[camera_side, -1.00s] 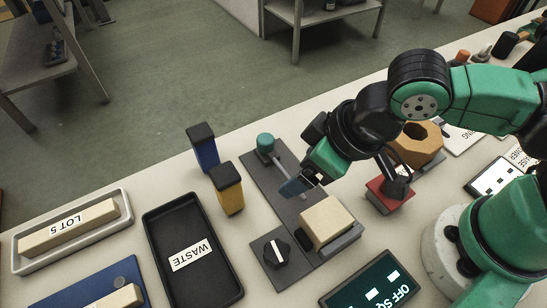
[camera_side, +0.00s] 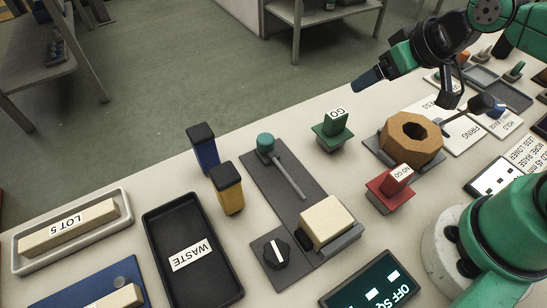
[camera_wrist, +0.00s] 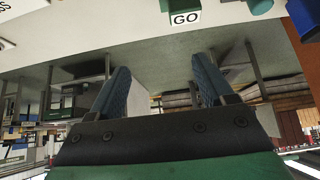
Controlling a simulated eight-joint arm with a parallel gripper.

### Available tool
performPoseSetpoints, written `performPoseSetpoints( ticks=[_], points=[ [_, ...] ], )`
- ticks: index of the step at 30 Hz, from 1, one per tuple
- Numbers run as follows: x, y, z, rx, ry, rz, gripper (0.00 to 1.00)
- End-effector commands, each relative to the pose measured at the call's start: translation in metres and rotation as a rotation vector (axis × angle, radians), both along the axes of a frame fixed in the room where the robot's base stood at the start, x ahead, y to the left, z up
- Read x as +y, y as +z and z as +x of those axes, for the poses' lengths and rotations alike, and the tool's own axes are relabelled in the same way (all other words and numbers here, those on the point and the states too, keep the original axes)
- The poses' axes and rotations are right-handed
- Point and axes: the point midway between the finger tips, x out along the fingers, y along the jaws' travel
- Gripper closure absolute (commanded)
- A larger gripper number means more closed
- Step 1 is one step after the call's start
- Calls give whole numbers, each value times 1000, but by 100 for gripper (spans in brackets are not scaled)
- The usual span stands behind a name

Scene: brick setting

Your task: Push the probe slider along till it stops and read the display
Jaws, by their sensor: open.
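A dark fixture plate (camera_side: 262,190) lies mid-bench. On it are a teal knob (camera_side: 265,143) with a grey rod (camera_side: 289,177), which look like the probe slider, and a pale block (camera_side: 327,221) on a grey seat. A black dial (camera_side: 276,253) with a white line sits at its near end. The dark display (camera_side: 372,285) in front shows "OFF SQ", partly cut off, with white bars. My gripper (camera_side: 370,78) is raised beyond the bench's back edge, far from the slider. In the wrist view, its blue fingers (camera_wrist: 160,82) are apart with nothing between them.
A green GO block (camera_side: 333,130), a red NO GO block (camera_side: 391,187) and a wooden octagonal ring (camera_side: 411,139) stand right of the fixture. Blue (camera_side: 203,148) and yellow (camera_side: 228,188) upright posts stand left, near the black WASTE tray (camera_side: 222,285). A LOT 5 tray (camera_side: 124,212) is farther left.

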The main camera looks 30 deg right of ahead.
Motion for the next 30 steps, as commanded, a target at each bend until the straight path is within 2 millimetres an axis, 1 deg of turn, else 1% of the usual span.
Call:
performPoseSetpoints(
  ticks=[1,2,3,5,6,7,11,13,15,18,21,25,30],
  points=[
    [1,0,1,2,3,0,43],
    [2,1,2,4,6,1,52],
    [4,3,4,10,12,1,63],
    [10,6,10,23,28,3,80],
    [17,9,15,38,43,5,91],
    [22,12,21,50,56,6,100],
    [56,18,48,117,122,6,100],
    [77,18,62,155,156,2,100],
    [99,14,75,190,186,-4,100],
    [127,6,87,232,221,-17,100],
    [148,-2,95,260,244,-28,100],
    [162,-9,99,280,259,-37,100],
    [166,-21,104,284,261,-38,100]
  ],
)
